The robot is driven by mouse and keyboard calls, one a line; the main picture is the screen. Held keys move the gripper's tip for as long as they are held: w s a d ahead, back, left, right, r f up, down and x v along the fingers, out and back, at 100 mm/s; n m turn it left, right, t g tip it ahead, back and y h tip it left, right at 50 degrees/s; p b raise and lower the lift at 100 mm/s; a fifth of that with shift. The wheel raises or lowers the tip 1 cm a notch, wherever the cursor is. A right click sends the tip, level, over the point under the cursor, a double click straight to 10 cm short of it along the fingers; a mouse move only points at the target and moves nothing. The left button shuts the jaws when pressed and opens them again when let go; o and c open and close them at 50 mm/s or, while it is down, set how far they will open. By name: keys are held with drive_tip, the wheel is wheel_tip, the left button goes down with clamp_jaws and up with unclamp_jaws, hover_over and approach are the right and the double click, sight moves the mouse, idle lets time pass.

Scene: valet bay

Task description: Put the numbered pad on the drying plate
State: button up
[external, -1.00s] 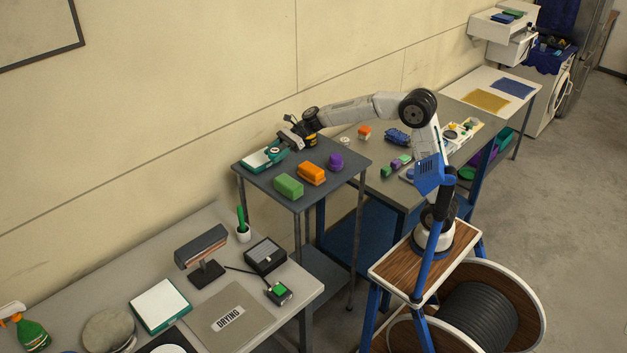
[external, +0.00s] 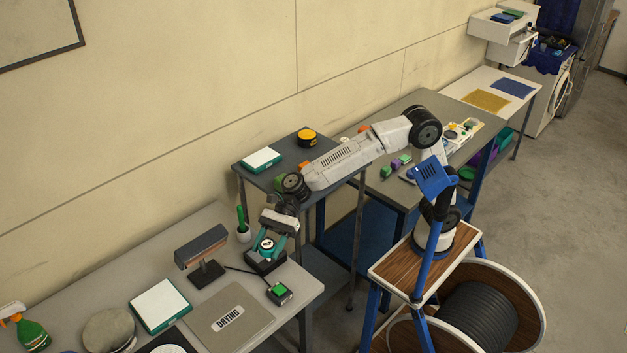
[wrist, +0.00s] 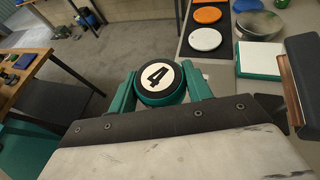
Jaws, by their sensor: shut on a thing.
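The numbered pad (wrist: 158,82) is a round black disc with a teal edge and a white circle bearing a 4. My gripper (wrist: 160,76) is shut on it, with teal fingers at its sides. The drying plate (external: 246,304) is a flat grey square labelled DRYING, lying bare on that bench. It is in front and to the left of the held pad, apart from it.
A dark lamp-like stand (external: 203,250) rises between the plate and the wall. A green-button box (external: 280,292) is right of the plate. A white-topped teal scale (external: 160,306) is left of it. A small raised table (external: 277,178) stands behind my gripper.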

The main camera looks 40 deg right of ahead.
drive_tip(key=s+a, duration=0.2)
drive_tip(key=s, duration=0.3)
wheel_tip(320, 180, down, 20)
drive_tip(key=shift+w+r, duration=0.1)
drive_tip(key=shift+w, duration=0.05)
hover_over(232, 322)
drive_tip(key=shift+w+f, duration=0.1)
drive_tip(key=shift+f, duration=2.55)
drive_tip(key=shift+f, duration=0.2)
drive_tip(key=o, duration=0.9)
drive_tip(key=shift+o, duration=0.2)
drive_tip(key=shift+r, duration=0.15)
